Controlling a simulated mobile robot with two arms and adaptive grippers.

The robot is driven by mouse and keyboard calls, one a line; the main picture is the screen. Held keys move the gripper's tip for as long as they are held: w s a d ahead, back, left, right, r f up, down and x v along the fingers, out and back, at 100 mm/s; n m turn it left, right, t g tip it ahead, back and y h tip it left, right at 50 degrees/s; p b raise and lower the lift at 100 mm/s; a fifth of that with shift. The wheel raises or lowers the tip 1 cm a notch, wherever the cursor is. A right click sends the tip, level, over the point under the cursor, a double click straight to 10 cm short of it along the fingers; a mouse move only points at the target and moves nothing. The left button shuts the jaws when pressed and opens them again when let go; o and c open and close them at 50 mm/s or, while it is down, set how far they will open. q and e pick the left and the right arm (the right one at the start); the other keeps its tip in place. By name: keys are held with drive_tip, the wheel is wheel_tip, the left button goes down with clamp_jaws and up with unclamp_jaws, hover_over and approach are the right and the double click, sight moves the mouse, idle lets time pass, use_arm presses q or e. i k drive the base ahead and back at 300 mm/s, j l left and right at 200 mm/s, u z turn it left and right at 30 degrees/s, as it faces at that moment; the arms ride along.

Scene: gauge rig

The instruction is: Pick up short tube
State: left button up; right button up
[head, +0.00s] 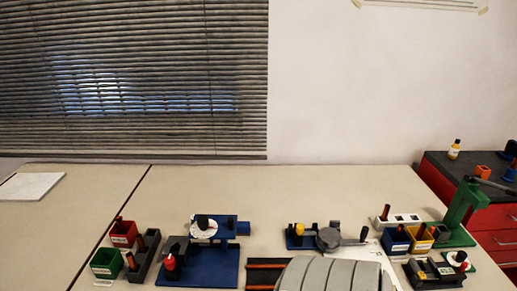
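Several small reddish-brown tubes stand in holders on the table, and I cannot tell by length which is the short tube. Brown ends also show at the red bin (123,235) and yellow bin (421,242). Neither of my grippers is in view.
A blue fixture (212,267) with a white dial stands left of centre. A green bin (105,263) is at left, a green press (463,210) at right. A grey ribbed rounded shape (330,275) fills the bottom centre. The table's back strip (280,187) is clear.

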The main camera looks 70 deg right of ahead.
sight(386, 211)
drive_tip(key=z, duration=0.45)
drive_tip(key=l+z, duration=0.1)
drive_tip(key=z, duration=0.4)
drive_tip(key=i+z, duration=0.1)
drive_tip(key=z, duration=1.25)
drive_tip(key=i+z, duration=0.1)
drive_tip(key=z, duration=0.85)
